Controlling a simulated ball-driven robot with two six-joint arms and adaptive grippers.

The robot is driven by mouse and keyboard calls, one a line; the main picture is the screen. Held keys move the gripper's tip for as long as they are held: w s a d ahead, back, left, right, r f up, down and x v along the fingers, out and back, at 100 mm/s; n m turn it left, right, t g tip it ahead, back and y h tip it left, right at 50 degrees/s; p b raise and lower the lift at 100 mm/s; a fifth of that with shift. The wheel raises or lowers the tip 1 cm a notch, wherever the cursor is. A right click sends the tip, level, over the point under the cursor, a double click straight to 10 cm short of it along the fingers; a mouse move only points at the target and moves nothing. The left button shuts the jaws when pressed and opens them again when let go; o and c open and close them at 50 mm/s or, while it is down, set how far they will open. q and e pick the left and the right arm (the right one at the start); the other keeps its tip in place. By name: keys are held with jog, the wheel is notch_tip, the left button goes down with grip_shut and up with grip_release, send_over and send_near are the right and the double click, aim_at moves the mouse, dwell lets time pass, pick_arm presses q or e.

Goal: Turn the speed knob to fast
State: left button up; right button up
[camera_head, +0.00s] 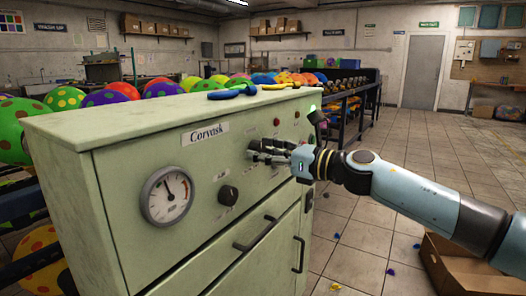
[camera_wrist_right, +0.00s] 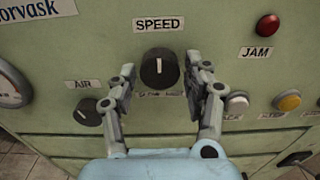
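The speed knob (camera_wrist_right: 159,68) is round and black with a white pointer line that points about straight up. It sits under the SPEED label (camera_wrist_right: 159,24) on the green cabinet's front. Small lettering below it is partly hidden and hard to read. My right gripper (camera_wrist_right: 162,75) is open, with one finger on each side of the knob and a small visible gap on both sides. In the head view my right gripper (camera_head: 270,150) is at the cabinet front and mostly hides the knob. My left gripper is not in view.
The green cabinet (camera_head: 120,190) also carries a gauge (camera_head: 167,196), an AIR knob (camera_head: 228,196), a red JAM light (camera_wrist_right: 267,25), and white (camera_wrist_right: 236,103) and yellow (camera_wrist_right: 287,101) buttons close right of the gripper. A cardboard box (camera_head: 450,262) stands on the floor at right.

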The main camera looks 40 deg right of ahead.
jog(key=c, duration=0.8)
jog(key=shift+r, duration=0.1)
